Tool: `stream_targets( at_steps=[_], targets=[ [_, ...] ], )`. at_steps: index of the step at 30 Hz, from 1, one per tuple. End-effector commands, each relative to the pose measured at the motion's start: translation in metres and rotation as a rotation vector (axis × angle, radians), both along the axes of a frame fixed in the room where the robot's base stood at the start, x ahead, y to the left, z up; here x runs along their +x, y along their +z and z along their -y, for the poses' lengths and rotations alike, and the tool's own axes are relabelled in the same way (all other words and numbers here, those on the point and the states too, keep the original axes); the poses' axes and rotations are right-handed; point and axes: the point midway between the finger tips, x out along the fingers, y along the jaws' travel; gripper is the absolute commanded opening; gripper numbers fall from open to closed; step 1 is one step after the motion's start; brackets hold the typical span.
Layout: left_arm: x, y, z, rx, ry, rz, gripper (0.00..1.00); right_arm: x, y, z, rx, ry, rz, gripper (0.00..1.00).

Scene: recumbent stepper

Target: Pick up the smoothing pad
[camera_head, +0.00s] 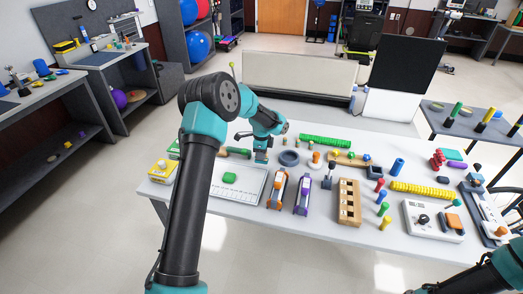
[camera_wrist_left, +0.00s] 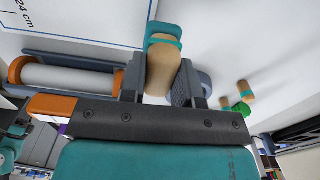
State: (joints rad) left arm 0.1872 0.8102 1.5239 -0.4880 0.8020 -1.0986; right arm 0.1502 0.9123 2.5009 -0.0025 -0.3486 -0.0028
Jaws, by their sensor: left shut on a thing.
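My left gripper (camera_head: 261,158) is low over the table, near the upper right corner of a white marked board (camera_head: 254,196). In the left wrist view its fingers (camera_wrist_left: 160,78) are closed on both sides of a tan block with teal bands, which I take to be the smoothing pad (camera_wrist_left: 160,63). The held end is partly hidden by the gripper. In the head view the gripper hides most of the pad. Only part of my right arm shows at the lower right; its fingertips are out of view.
A green lump (camera_head: 229,178) lies on the board. An orange-ended roller (camera_head: 277,189) and a purple-ended one (camera_head: 303,193) stand close to the gripper. A dark ring (camera_head: 289,158) is to its right. A wooden block with holes (camera_head: 349,202) and several pegs crowd the right side.

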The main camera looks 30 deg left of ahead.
Motion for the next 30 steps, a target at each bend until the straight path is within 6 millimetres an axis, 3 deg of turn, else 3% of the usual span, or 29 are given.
stream_targets(
  at_steps=[15,21,30],
  targets=[
    [-0.084,0.01,0.051,0.0,-0.002,-0.001,0.05,0.0,0.0,0.0,0.0,0.0,0.0,0.43],
    [-0.098,0.011,0.06,0.0,0.0,0.0,0.05,0.0,0.0,0.0,0.0,0.0,0.0,0.43],
    [-0.1,0.011,0.062,0.0,0.0,0.001,0.05,0.0,0.0,0.0,0.0,0.0,0.0,0.43]
  ],
)
